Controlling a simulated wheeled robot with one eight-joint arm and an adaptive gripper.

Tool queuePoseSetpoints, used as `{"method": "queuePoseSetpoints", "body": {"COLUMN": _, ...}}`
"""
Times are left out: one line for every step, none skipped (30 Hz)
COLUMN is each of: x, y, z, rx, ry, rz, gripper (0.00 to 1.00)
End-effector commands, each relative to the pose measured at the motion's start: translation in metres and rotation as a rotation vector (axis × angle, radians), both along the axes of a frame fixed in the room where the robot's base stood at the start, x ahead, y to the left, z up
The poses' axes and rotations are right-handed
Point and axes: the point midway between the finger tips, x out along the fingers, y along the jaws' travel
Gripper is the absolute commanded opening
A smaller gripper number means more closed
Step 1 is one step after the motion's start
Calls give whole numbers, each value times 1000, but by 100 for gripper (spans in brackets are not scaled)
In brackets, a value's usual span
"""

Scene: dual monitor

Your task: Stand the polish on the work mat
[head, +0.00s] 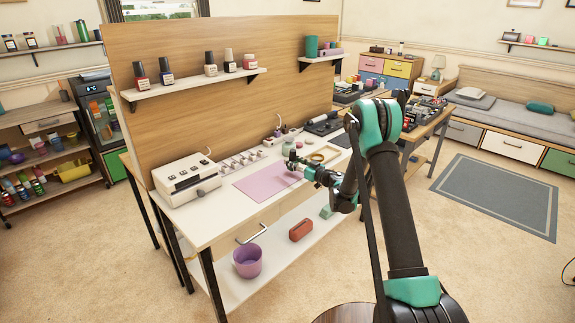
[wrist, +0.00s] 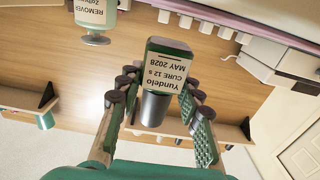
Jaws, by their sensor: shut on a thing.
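The polish (wrist: 168,65) is a dark green bottle with a cream label reading "Yundelo" and a dark grey cap. In the wrist view, which looks upside down, it stands between my gripper's fingers (wrist: 157,105), which are shut on it around the cap end. The bottle looks about upright, cap up. In the head view my gripper (head: 294,164) is at the right part of the pink work mat (head: 262,184), on the white table. The bottle is too small there to tell whether its base touches the mat.
A pale remover bottle (wrist: 93,22) stands near the polish. A white device (head: 187,179) sits at the table's left end. A row of small holders (head: 240,160) lies behind the mat. The wall shelf (head: 196,86) carries several bottles. The mat's left part is clear.

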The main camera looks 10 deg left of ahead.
Motion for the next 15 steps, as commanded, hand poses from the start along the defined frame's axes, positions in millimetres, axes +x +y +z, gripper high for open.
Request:
{"method": "queuePoseSetpoints", "body": {"x": 3, "y": 5, "z": -3, "rx": 0, "ry": 0, "rz": 2, "gripper": 5}}
{"method": "queuePoseSetpoints", "body": {"x": 5, "y": 7, "z": -5, "rx": 0, "ry": 0, "rz": 2, "gripper": 5}}
{"method": "queuePoseSetpoints", "body": {"x": 8, "y": 12, "z": -8, "rx": 0, "ry": 0, "rz": 2, "gripper": 5}}
{"method": "queuePoseSetpoints", "body": {"x": 11, "y": 15, "z": -10, "rx": 0, "ry": 0, "rz": 2, "gripper": 5}}
{"method": "queuePoseSetpoints", "body": {"x": 14, "y": 19, "z": -12, "rx": 0, "ry": 0, "rz": 2, "gripper": 5}}
{"method": "queuePoseSetpoints", "body": {"x": 17, "y": 22, "z": -17, "rx": 0, "ry": 0, "rz": 1, "gripper": 5}}
{"method": "queuePoseSetpoints", "body": {"x": 18, "y": 24, "z": -20, "rx": 0, "ry": 0, "rz": 1, "gripper": 5}}
{"method": "queuePoseSetpoints", "body": {"x": 20, "y": 26, "z": -23, "rx": 0, "ry": 0, "rz": 1, "gripper": 5}}
{"method": "queuePoseSetpoints", "body": {"x": 21, "y": 28, "z": -24, "rx": 0, "ry": 0, "rz": 1, "gripper": 5}}
{"method": "queuePoseSetpoints", "body": {"x": 22, "y": 28, "z": -25, "rx": 0, "ry": 0, "rz": 0, "gripper": 5}}
{"method": "queuePoseSetpoints", "body": {"x": 22, "y": 28, "z": -25, "rx": 0, "ry": 0, "rz": 0, "gripper": 5}}
{"method": "queuePoseSetpoints", "body": {"x": 22, "y": 28, "z": -25, "rx": 0, "ry": 0, "rz": 0, "gripper": 5}}
{"method": "queuePoseSetpoints", "body": {"x": 22, "y": 28, "z": -25, "rx": 0, "ry": 0, "rz": 0, "gripper": 5}}
{"method": "queuePoseSetpoints", "body": {"x": 22, "y": 28, "z": -25, "rx": 0, "ry": 0, "rz": 0, "gripper": 5}}
{"method": "queuePoseSetpoints", "body": {"x": 22, "y": 28, "z": -25, "rx": 0, "ry": 0, "rz": 0, "gripper": 5}}
